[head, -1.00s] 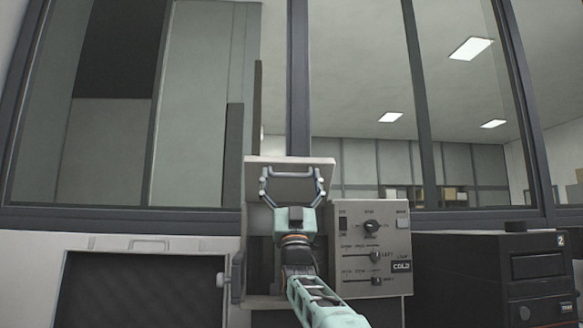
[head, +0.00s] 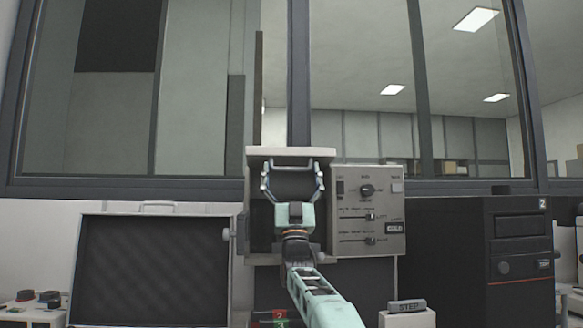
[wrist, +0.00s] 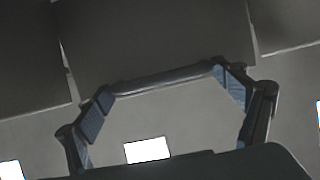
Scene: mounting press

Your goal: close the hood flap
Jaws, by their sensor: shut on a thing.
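The hood flap (head: 320,152) shows in the head view as a pale, nearly edge-on panel at the top of the press housing, above a dark opening. My gripper (head: 291,168) is in front of it, fingers pointing up, arm coming from below. In the wrist view the flap (wrist: 150,35) is a broad grey panel overhead. A grey handle bar (wrist: 165,79) spans between my two finger pads, and my gripper (wrist: 166,98) is shut on it with its jaws far apart. My gripper and arm hide part of the opening.
A control panel (head: 367,215) with a knob and sliders adjoins the opening on the right. A black cabinet (head: 470,255) stands farther right. A dark framed panel (head: 145,270) is at the left. A small block marked STEP (head: 406,317) is low in front.

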